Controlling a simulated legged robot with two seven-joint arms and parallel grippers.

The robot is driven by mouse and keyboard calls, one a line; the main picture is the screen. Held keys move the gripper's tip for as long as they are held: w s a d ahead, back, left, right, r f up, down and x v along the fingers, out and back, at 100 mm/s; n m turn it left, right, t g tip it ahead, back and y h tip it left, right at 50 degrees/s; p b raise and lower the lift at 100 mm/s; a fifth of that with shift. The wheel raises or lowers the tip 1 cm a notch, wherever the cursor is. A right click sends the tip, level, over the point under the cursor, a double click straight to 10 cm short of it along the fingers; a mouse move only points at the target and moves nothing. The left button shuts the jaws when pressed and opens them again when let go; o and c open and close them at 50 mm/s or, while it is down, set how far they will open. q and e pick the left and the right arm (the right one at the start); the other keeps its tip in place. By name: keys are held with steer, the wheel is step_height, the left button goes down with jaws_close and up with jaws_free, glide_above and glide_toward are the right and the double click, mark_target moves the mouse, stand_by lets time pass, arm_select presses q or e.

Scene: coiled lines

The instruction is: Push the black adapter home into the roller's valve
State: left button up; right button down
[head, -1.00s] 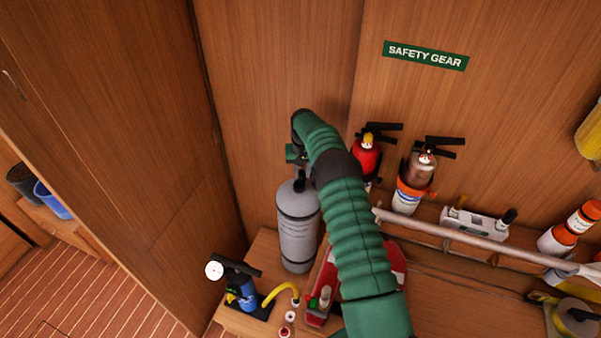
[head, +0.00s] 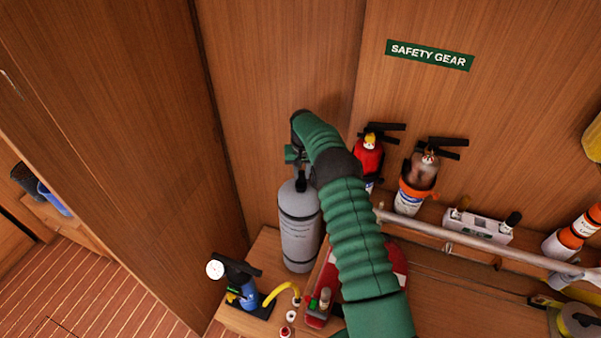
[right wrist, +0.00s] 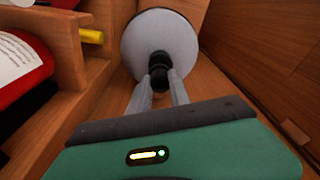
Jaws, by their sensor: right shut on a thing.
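In the right wrist view the two grey fingers are shut on a small black piece, the adapter (right wrist: 160,77), in line with the middle of the round end. Fingers and adapter hide the valve, so I cannot tell how deep the adapter sits. My left gripper is not in view.
A red case (head: 395,262) is partly behind my arm. Two extinguishers (head: 367,160) stand at the back right. A pale rail (head: 470,241) runs along the right.

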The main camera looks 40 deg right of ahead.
steer(key=shift+d+f, duration=0.15)
steer(key=shift+d, duration=0.05)
steer(key=shift+a, duration=0.3)
steer(key=shift+a, duration=0.1)
stand_by(0.3)
steer(key=shift+a+r, duration=0.25)
